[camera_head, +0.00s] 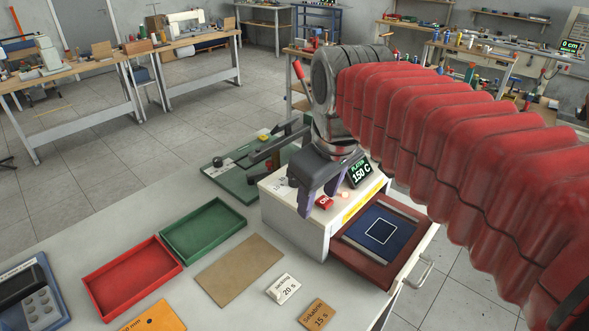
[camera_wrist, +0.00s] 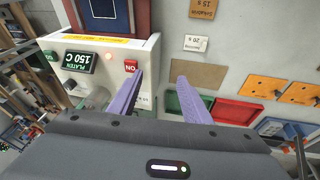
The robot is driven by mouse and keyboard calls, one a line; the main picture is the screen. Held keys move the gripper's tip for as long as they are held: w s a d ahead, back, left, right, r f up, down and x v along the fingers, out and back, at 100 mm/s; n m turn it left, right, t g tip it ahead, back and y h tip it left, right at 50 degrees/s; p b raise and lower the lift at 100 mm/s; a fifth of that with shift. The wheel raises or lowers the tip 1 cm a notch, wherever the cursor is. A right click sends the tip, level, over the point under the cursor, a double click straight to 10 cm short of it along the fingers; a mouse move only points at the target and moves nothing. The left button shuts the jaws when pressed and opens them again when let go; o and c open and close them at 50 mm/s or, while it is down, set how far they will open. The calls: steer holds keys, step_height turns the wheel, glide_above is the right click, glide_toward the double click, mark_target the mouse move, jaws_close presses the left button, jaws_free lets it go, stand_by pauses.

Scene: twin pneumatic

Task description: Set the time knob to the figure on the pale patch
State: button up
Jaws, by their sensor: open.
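The pale patch (camera_head: 284,288) lies on the table, marked "20 s"; it also shows in the wrist view (camera_wrist: 196,43). A white press unit (camera_head: 293,228) has a "PLATEN 150 C" display (camera_head: 360,172), upside down in the wrist view (camera_wrist: 79,61). A small dark knob (camera_wrist: 70,85) shows at the unit's edge in the wrist view; I cannot tell whether it is the time knob, nor read its setting. My gripper (camera_head: 319,203) is open and empty above the unit; its purple fingers are spread in the wrist view (camera_wrist: 160,76), near the red ON button (camera_wrist: 131,66).
A brown patch (camera_head: 318,315) marked "15 s" lies beside the pale one. Red (camera_head: 131,279) and green (camera_head: 204,230) trays and a tan board (camera_head: 239,270) lie left of the unit. A dark red platen frame (camera_head: 374,263) with a blue pad adjoins it. Bare table shows around the patches.

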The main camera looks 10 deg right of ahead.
steer(key=w+r+n+g, duration=0.2)
steer(key=w+n, duration=0.4)
steer(key=w, duration=0.3)
steer(key=w+r+n+g, duration=0.1)
steer(key=w+r+n, duration=0.2)
steer(key=w, duration=0.7)
steer(key=n, duration=0.2)
steer(key=shift+w+n+g, duration=0.15)
steer(key=shift+n+g, duration=0.25)
steer(key=shift+d, duration=0.1)
step_height(320, 180, down, 14)
steer(key=shift+r, duration=0.1)
steer(key=shift+c, duration=0.2)
steer(key=c, duration=0.9)
steer(key=shift+d, duration=0.2)
steer(key=shift+c, duration=0.5)
steer(key=shift+a, duration=0.15)
